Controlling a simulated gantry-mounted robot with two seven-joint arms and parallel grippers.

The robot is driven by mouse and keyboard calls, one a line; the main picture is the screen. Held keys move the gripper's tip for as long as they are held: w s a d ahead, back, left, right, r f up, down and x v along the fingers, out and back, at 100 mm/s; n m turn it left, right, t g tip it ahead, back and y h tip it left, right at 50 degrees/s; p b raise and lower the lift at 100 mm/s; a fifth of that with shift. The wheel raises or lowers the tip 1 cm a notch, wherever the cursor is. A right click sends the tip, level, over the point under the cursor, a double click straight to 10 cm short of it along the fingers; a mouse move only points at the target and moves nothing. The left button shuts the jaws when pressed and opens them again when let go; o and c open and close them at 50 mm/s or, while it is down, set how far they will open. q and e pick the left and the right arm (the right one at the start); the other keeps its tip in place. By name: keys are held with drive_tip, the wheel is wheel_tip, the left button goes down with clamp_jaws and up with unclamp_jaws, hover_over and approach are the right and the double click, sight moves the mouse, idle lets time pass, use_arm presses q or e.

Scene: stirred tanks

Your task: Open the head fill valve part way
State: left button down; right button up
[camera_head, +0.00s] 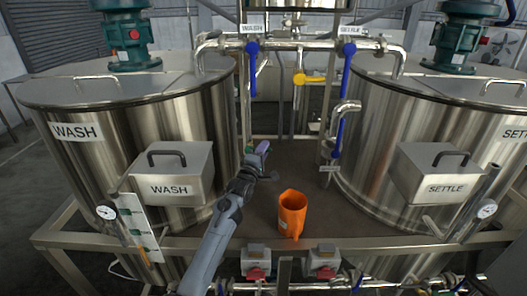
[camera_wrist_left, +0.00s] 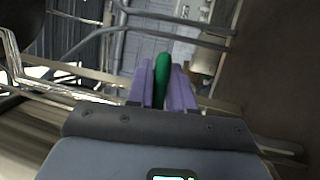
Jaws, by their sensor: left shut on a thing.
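My left gripper (camera_head: 262,148) has purple fingers and is at the inner side of the WASH tank, above the brown deck. In the left wrist view my left gripper (camera_wrist_left: 163,90) has its fingers shut on a narrow green handle (camera_wrist_left: 162,70), which stands between them. In the head view the fingers and wrist mostly hide this handle. I cannot read a label naming the head fill valve. A yellow lever (camera_head: 312,79) lies level on the middle pipework. Blue levers hang at the left (camera_head: 252,66) and right (camera_head: 346,68) pipes. My right gripper is not in view.
The WASH tank (camera_head: 85,105) stands left and the SETTLE tank (camera_head: 375,130) right. An orange jug (camera_head: 291,212) stands on the deck (camera_head: 305,165) between them. Upright pipes and rails crowd the back. Another blue lever (camera_head: 340,135) hangs beside the SETTLE tank.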

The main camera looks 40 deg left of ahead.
use_arm(q)
drive_tip(key=n, duration=0.1)
drive_tip(key=r+n+y+b, duration=0.1)
drive_tip(key=n, duration=0.1)
drive_tip(key=n+y, duration=0.1)
drive_tip(key=shift+s+r+n+t, duration=0.1)
drive_tip(key=shift+r+n+t, duration=0.2)
drive_tip(key=shift+s+a+r+n+y+b, duration=0.15)
drive_tip(key=shift+n+y, duration=0.1)
drive_tip(key=shift+n, duration=0.2)
drive_tip(key=shift+w+r+n+y+b, duration=0.1)
drive_tip(key=shift+n+y+b, duration=0.1)
drive_tip(key=shift+n, duration=0.2)
drive_tip(key=shift+s+a+r+n+y+b, duration=0.15)
drive_tip(key=shift+n+y, duration=0.1)
drive_tip(key=shift+n, duration=0.2)
drive_tip(key=shift+w, duration=0.1)
drive_tip(key=c, duration=1.1)
unclamp_jaws()
drive_tip(key=v, duration=1.1)
